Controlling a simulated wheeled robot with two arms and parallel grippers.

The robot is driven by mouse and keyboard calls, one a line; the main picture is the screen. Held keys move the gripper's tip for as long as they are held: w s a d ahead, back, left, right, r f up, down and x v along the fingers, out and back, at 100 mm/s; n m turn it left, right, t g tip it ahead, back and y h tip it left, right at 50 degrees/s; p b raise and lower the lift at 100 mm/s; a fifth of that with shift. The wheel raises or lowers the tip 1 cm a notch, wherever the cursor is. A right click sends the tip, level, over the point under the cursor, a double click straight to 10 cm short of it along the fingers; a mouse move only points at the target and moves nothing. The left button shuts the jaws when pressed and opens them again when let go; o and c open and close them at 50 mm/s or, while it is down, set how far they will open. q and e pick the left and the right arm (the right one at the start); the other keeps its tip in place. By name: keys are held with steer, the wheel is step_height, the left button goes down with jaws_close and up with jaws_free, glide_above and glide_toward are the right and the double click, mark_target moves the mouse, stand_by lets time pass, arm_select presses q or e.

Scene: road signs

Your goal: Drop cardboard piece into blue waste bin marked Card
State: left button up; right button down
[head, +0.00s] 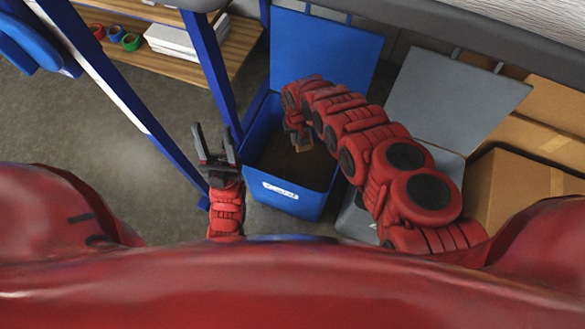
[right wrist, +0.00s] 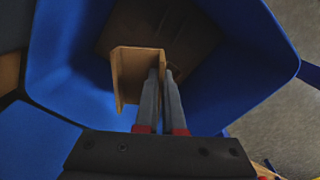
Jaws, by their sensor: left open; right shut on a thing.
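The blue waste bin (head: 262,128) stands open in front of me, its blue lid (head: 322,55) raised at the back. A white label (head: 280,190) is on its front; its text is too small to read. My right gripper (head: 300,143) is over the bin opening. In the right wrist view its fingers (right wrist: 163,72) are shut on the tan cardboard piece (right wrist: 130,72), which hangs inside the bin mouth, with blue walls (right wrist: 225,85) around it. The bin floor looks dark brown. My left gripper (head: 215,150) is open, empty and pointing up, left of the bin.
A grey bin (head: 358,222) with a raised grey lid (head: 450,97) stands right of the blue one. Cardboard boxes (head: 525,195) are at the far right. A wooden shelf (head: 230,52) with white sheets and coloured rings is at the back left. Blue posts (head: 212,70) stand left of the bin.

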steer(key=c, duration=0.9)
jaws_free()
steer(key=shift+c, duration=0.2)
step_height(320, 180, up, 17)
steer(key=p, duration=0.3)
steer(key=shift+r, duration=0.2)
